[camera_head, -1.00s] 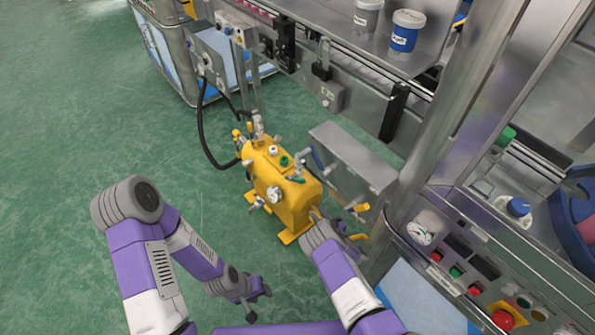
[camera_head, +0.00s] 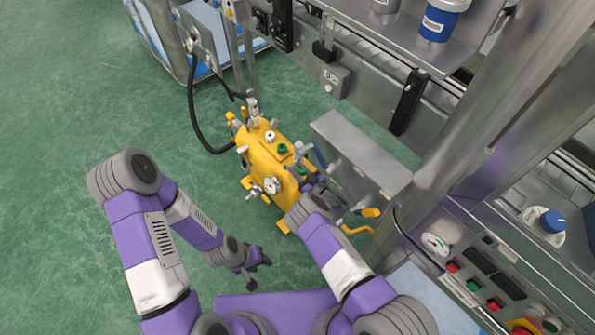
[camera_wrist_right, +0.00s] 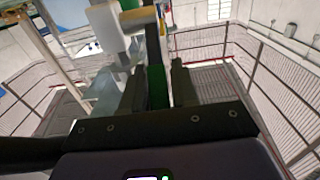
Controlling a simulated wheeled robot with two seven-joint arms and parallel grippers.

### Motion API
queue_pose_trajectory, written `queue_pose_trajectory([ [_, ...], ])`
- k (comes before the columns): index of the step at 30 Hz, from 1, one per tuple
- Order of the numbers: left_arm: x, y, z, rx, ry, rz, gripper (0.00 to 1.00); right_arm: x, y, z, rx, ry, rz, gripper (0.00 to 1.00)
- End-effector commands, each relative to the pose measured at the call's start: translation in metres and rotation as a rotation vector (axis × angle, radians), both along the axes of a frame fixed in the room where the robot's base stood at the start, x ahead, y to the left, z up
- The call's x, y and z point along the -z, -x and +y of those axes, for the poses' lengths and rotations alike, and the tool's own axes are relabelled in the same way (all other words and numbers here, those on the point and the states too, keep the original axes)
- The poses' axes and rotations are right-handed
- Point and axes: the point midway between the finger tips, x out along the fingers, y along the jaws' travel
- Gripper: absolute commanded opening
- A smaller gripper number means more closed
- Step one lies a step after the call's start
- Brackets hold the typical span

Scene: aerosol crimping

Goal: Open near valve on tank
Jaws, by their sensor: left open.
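The yellow tank (camera_head: 262,152) stands on the green floor in the head view, with a round gauge (camera_head: 271,185) on its near end. My right gripper (camera_head: 311,178) is at the tank's near right side and hides the fittings there. In the right wrist view, a green and dark upright handle (camera_wrist_right: 157,85) lies between the two dark fingers of this gripper (camera_wrist_right: 158,92). The fingers are close to it on both sides; I cannot tell whether they grip it. My left gripper (camera_head: 256,274) is open, empty and low over the floor, apart from the tank.
A grey metal box (camera_head: 360,155) stands right of the tank. A yellow handle (camera_head: 370,212) sits by its lower edge. A black hose (camera_head: 194,120) curves behind the tank. The machine panel (camera_head: 470,275) is at right. Floor at left is clear.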

Motion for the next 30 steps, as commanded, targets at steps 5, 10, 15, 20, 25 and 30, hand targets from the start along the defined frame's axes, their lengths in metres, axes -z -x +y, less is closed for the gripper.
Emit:
queue_pose_trajectory([
  [5,0.001,0.000,0.000,0.000,0.000,0.000,0.43,-0.001,-0.003,0.002,0.001,0.000,0.000,0.29],
  [10,0.001,0.000,0.000,0.000,0.000,0.000,0.43,-0.001,-0.003,0.002,0.001,0.000,0.000,0.23],
  [15,0.001,0.000,0.000,0.000,0.000,0.000,0.43,-0.001,-0.002,0.002,0.001,0.000,0.000,0.00],
  [20,0.001,0.000,0.000,0.000,0.000,0.000,0.43,0.000,-0.002,0.002,0.001,0.001,0.001,0.00],
  [25,-0.005,0.000,0.000,0.000,0.000,0.000,0.43,-0.003,-0.004,0.001,0.005,0.010,0.017,0.00],
  [30,-0.019,0.000,0.000,0.000,0.000,-0.001,0.43,-0.008,-0.007,0.002,0.010,0.049,0.076,0.00],
])
